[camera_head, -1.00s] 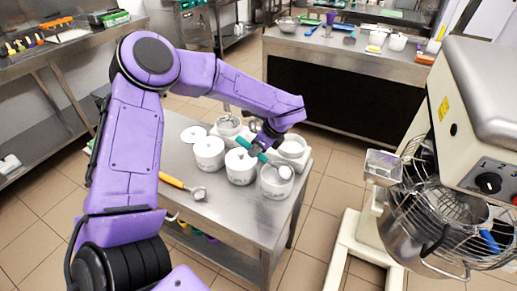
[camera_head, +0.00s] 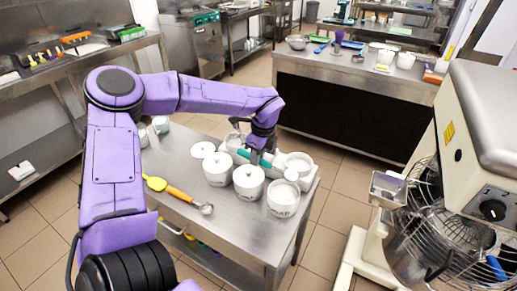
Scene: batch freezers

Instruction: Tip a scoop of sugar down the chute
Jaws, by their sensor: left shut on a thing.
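My left gripper (camera_head: 259,155) is shut on the teal handle of a scoop (camera_head: 291,174). The scoop's pale round head is over the back of the rim of an open white canister (camera_head: 283,203) at the right end of the steel table. What the scoop holds is too small to tell. The canister seems to have white contents; its label is too small to read. A small metal chute (camera_head: 388,186) sticks out from the wire guard of the mixer (camera_head: 482,150) on the right, well apart from the scoop. My right gripper is not in view.
Several more white canisters stand on the steel table (camera_head: 180,165), one lidded canister (camera_head: 248,181) beside the open one. A scoop with an orange handle (camera_head: 180,194) lies at the table's front edge. Open floor lies between table and mixer.

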